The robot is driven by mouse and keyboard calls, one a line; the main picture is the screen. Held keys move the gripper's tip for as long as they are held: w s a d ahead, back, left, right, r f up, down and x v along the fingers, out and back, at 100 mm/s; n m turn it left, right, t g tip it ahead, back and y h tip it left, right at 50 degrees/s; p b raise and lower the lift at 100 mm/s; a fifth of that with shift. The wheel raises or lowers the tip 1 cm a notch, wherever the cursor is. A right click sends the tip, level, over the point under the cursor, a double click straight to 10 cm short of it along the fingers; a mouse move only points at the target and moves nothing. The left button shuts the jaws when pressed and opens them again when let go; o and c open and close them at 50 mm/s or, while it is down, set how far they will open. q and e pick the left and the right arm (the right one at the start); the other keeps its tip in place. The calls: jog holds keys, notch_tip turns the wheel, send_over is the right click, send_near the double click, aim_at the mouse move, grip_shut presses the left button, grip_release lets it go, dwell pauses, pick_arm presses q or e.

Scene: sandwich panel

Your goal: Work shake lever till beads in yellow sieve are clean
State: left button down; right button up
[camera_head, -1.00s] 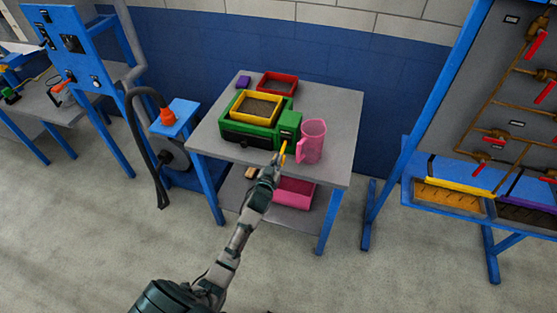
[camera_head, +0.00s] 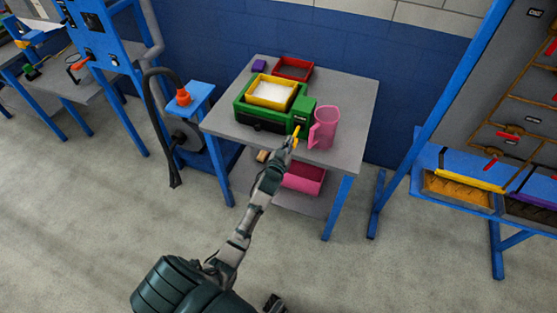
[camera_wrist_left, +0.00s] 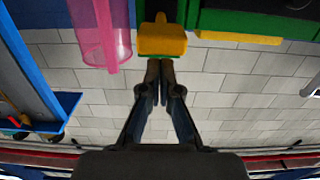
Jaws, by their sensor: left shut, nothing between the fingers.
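The yellow sieve (camera_head: 271,92) sits on top of the green shaker box (camera_head: 265,123) on the grey table, and its contents look whitish. The yellow shake lever (camera_head: 296,135) is at the box's right front; its yellow end also shows in the left wrist view (camera_wrist_left: 162,38). My left gripper (camera_head: 289,141) is at the lever, its fingers shut together with nothing between them. In the left wrist view its fingertips (camera_wrist_left: 160,66) are right at the lever's edge; I cannot tell whether they touch. A small dark part at the head view's bottom edge may be my right gripper (camera_head: 274,302).
A pink pitcher (camera_head: 324,129) stands close right of the lever. A red tray (camera_head: 292,69) and a small purple block (camera_head: 259,66) are behind the sieve. A pink bin (camera_head: 303,179) is on the lower shelf. The table's front right is clear.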

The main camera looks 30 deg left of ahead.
pick_arm(q)
jog(key=v, duration=1)
jog(key=shift+r, duration=0.2)
pick_arm(e)
jog(key=shift+s+d+f, duration=0.1)
jog(key=shift+s+f, duration=0.25)
jog(key=shift+s, duration=0.25)
jog(key=shift+s+d+f, duration=0.1)
jog(key=shift+s+f, duration=0.2)
jog(key=shift+s, duration=0.25)
jog(key=shift+w, duration=0.1)
